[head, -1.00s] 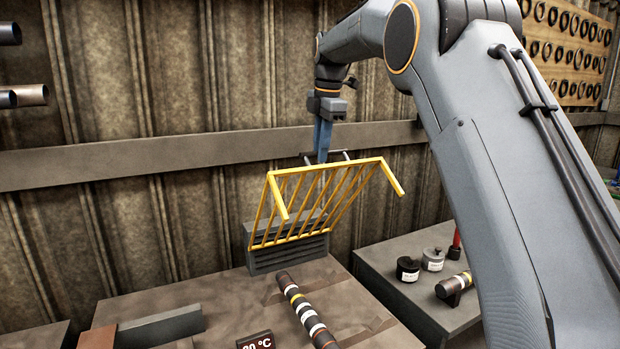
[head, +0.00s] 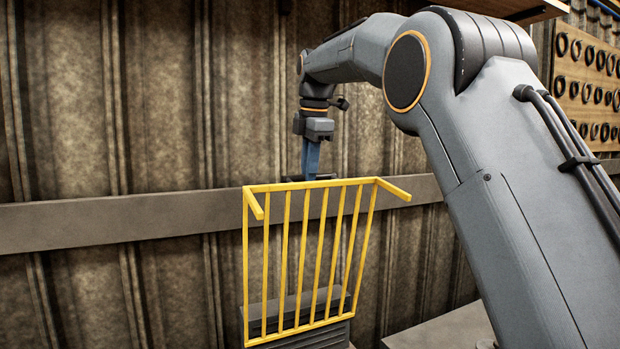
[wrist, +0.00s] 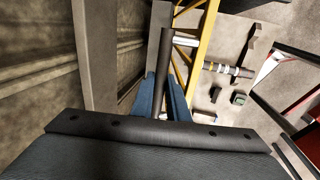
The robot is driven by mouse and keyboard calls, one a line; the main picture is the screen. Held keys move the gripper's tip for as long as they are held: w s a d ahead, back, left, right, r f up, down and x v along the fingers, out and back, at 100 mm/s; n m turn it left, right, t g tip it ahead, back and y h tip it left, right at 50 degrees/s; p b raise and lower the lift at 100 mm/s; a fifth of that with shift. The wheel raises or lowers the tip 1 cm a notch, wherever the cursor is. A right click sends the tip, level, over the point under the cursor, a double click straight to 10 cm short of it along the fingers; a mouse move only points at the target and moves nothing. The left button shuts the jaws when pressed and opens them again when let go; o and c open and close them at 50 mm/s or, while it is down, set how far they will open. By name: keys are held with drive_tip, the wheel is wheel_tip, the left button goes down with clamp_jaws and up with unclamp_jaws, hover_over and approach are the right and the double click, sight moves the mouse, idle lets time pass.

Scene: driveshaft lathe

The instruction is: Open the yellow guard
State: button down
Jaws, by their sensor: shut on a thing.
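The yellow guard (head: 285,262) is a barred frame standing nearly upright above a grey ribbed block (head: 300,318), with two short arms pointing out from its top corners. My gripper (head: 310,177) is at the guard's top edge, on the wall side. In the wrist view its blue fingers (wrist: 163,100) are shut on the dark handle bar (wrist: 166,65), which joins the guard by a pale post. The guard's yellow bars also show in the wrist view (wrist: 206,40). The fingertips are partly hidden behind the bar.
A corrugated wall with a grey horizontal rail (head: 120,217) stands close behind the guard and gripper. A banded shaft (wrist: 228,69) lies on the bench below in the wrist view. A grey bench top (head: 450,330) shows at lower right.

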drive_tip(key=shift+w+d, duration=0.15)
drive_tip(key=shift+w, duration=0.15)
drive_tip(key=c, duration=1.7)
unclamp_jaws()
drive_tip(key=shift+a, duration=0.2)
drive_tip(key=r, duration=0.2)
drive_tip(key=s+r, duration=0.1)
drive_tip(key=r, duration=0.2)
drive_tip(key=r+b, duration=0.1)
drive_tip(key=r, duration=0.1)
drive_tip(key=shift+s+d+r, duration=0.3)
drive_tip(key=shift+r, duration=0.05)
